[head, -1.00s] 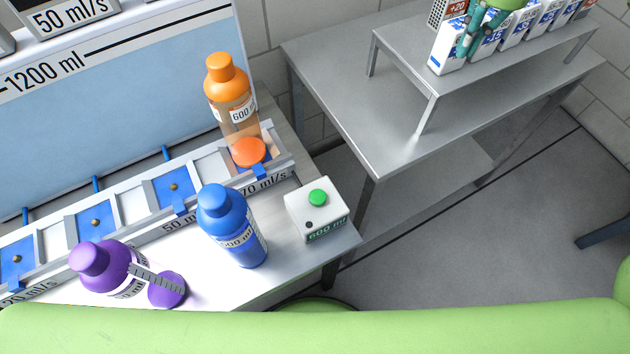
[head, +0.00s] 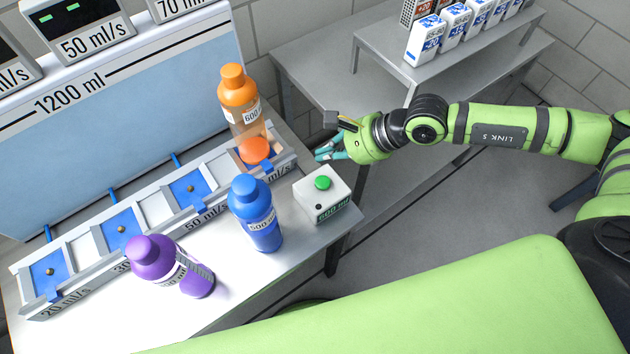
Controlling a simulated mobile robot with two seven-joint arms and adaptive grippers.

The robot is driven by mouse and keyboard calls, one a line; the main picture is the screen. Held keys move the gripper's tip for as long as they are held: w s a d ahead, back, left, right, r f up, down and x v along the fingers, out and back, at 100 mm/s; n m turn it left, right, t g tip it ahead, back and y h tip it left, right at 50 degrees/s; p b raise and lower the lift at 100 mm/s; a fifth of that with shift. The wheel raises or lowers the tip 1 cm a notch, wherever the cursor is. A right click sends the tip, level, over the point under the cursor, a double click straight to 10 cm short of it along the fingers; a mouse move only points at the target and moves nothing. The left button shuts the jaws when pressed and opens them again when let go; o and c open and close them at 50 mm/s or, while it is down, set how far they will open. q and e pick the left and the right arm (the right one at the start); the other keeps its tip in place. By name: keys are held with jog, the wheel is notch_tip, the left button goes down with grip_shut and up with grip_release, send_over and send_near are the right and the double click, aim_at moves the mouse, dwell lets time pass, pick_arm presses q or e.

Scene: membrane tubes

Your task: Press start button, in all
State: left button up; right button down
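The start button is a green round knob (head: 323,183) on top of a small white box (head: 320,202) labelled 600 ml. The box sits near the right end of the white bench. My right gripper (head: 326,150) is just behind and above the box, apart from the button, with its teal fingertips pointing left. Its fingertips are small and partly overlap, so their opening is unclear. My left gripper is out of view.
A grey metal table (head: 310,75) with boxes stands behind. Bare floor lies to the right.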

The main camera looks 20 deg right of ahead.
jog(key=shift+w+d+f, duration=0.1)
jog(key=shift+f, duration=0.1)
jog(key=b, duration=0.5)
send_over(326, 184)
notch_tip(326, 184, down, 7)
jog(key=shift+f, duration=0.15)
jog(key=shift+w+f+b, duration=0.1)
jog(key=shift+f+b, duration=0.5)
jog(key=shift+b, duration=0.2)
jog(key=shift+f, duration=0.1)
dwell(0.5)
jog(key=shift+f+b, duration=0.35)
jog(key=shift+b, duration=0.2)
jog(key=shift+f+b, duration=0.5)
jog(key=shift+b, duration=0.05)
dwell(0.5)
dwell(0.3)
jog(key=shift+r+p, duration=0.55)
jog(key=shift+r, duration=0.4)
